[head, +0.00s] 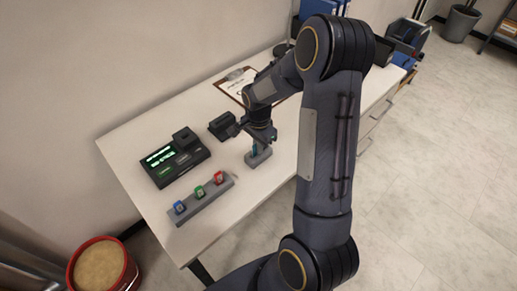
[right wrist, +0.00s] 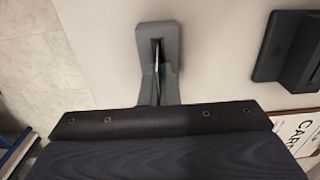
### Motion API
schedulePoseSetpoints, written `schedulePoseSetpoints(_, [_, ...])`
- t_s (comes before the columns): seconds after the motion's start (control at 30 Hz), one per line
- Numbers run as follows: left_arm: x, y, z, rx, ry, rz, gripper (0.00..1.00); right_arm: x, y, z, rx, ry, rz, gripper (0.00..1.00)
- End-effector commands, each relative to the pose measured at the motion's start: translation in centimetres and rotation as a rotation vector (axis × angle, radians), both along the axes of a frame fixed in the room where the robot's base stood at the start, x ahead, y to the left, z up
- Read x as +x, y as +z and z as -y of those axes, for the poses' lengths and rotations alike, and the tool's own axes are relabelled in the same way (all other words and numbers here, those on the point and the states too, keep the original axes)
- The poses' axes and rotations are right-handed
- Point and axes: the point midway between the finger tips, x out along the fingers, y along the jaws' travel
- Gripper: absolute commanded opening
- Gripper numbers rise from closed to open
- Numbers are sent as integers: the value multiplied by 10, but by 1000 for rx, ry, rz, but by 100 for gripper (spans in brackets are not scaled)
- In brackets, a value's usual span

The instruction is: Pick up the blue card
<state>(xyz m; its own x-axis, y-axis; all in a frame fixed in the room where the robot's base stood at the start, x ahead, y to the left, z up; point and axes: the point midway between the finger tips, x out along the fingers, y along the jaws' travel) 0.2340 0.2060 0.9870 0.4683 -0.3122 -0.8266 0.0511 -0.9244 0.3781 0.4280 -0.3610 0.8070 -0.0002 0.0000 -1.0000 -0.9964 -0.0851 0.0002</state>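A blue card (head: 179,207) stands upright at the left end of a grey rack (head: 198,205) on the table, beside a green card (head: 199,191) and a red card (head: 218,177). My right gripper (head: 259,145) is away from that rack, low over a small separate grey holder (head: 258,159). Something blue-teal shows between the gripper and this holder. In the right wrist view, a thin upright edge (right wrist: 157,54) stands in the slot of the holder (right wrist: 144,42), with the fingers (right wrist: 158,85) close around it. I cannot tell whether they grip it. My left gripper is out of view.
A black device with green displays (head: 164,164) is left of the holder. A small black block (head: 222,125) and a clipboard (head: 235,80) lie behind. Bins and blue items (head: 407,36) are at the far end. The front right tabletop is mostly hidden by my right arm.

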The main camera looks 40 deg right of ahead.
Motion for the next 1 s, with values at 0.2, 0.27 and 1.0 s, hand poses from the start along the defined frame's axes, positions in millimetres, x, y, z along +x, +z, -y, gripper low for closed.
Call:
schedulePoseSetpoints(0.2, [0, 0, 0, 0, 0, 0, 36, 0, 0, 0, 0, 0, 0, 0])
schedulePoseSetpoints(0.27, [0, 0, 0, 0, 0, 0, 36, 0, 0, 0, 0, 0, 0, 0])
schedulePoseSetpoints(1.0, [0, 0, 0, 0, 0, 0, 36, -45, 88, 5, 0, -1, 9, 0])
